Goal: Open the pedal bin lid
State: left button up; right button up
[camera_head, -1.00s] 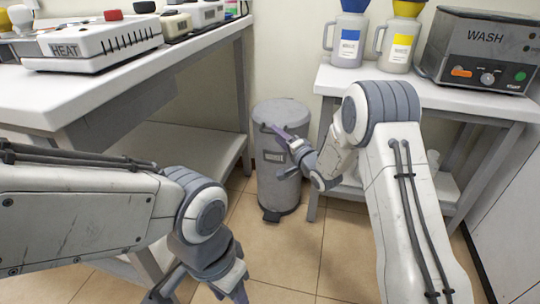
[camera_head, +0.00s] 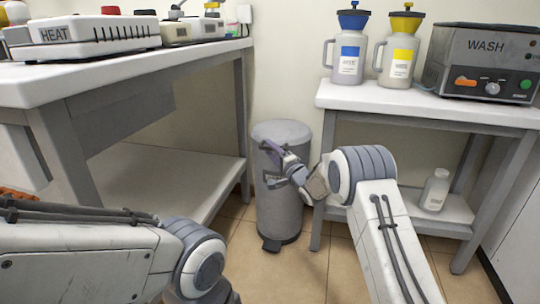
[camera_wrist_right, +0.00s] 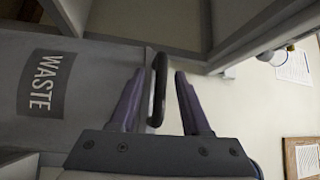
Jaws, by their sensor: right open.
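The grey cylindrical pedal bin (camera_head: 279,210) stands upright on the floor between the two tables in the head view. Its lid (camera_head: 282,130) is shut, and its dark pedal (camera_head: 271,245) shows at the foot. My right gripper (camera_head: 270,162) is at the bin's upper front, just below the lid. In the right wrist view the bin's front (camera_wrist_right: 80,135) with its WASTE label fills the left side. A dark handle (camera_wrist_right: 158,85) stands between the open fingers of my right gripper (camera_wrist_right: 157,74). My left gripper's jaws are below the head view.
The left table (camera_head: 150,72) holds a HEAT unit (camera_head: 90,38). The right table (camera_head: 430,103) holds a blue-topped jug (camera_head: 348,55), a yellow-topped jug (camera_head: 400,55) and a WASH unit (camera_head: 485,60). Table legs stand close on both sides of the bin. The floor in front is clear.

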jog(key=shift+w+a+r, duration=0.1)
jog(key=shift+w+a, duration=0.1)
jog(key=shift+w, duration=0.15)
grip_shut()
dwell(1.3)
